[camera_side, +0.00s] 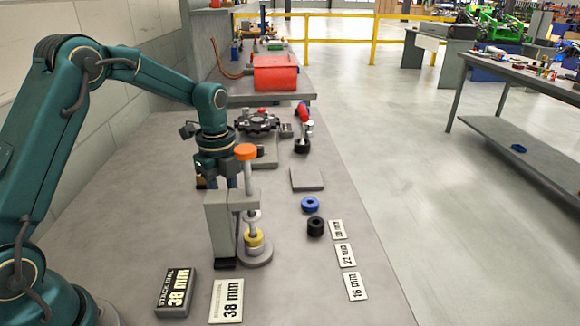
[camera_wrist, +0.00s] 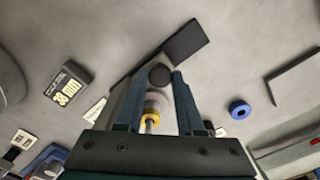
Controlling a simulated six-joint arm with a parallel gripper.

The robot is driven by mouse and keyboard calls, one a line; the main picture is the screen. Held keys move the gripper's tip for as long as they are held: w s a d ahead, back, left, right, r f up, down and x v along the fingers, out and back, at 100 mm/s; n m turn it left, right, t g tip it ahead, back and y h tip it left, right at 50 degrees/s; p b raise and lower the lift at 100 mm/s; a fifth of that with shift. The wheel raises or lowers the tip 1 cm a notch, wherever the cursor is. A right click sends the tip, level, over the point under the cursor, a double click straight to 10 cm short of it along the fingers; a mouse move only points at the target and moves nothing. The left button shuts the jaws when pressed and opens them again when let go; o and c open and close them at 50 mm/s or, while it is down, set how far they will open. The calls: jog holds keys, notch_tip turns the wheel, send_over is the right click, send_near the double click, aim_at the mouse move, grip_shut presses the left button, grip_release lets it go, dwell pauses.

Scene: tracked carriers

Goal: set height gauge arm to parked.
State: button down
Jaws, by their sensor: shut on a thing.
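The height gauge (camera_side: 222,228) stands upright on the bench as a grey column with a grey arm (camera_side: 243,199) at its top. The arm reaches over a post with an orange cap (camera_side: 246,152). A yellow ring (camera_side: 253,238) sits low on the post, above a round grey base (camera_side: 255,256). My gripper (camera_side: 228,186) points down at the top of the gauge, its fingers partly hidden behind it. In the wrist view the fingers (camera_wrist: 155,88) are shut on the gauge arm, with a dark round knob (camera_wrist: 160,76) between them and the yellow ring (camera_wrist: 150,118) below.
A dark box marked 38 mm (camera_side: 175,292) and a 38 mm card (camera_side: 226,300) lie in front. To the right are a blue ring (camera_side: 310,204), a black ring (camera_side: 315,226), a grey slab (camera_side: 306,180) and cards (camera_side: 345,255). A dark fixture (camera_side: 257,122) stands behind.

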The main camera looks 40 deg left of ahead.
jog(key=shift+r, duration=0.1)
jog(key=shift+w+a, duration=2.7)
jog(key=c, duration=0.5)
grip_release()
jog(key=shift+c, duration=0.2)
jog(key=shift+r, duration=2.55)
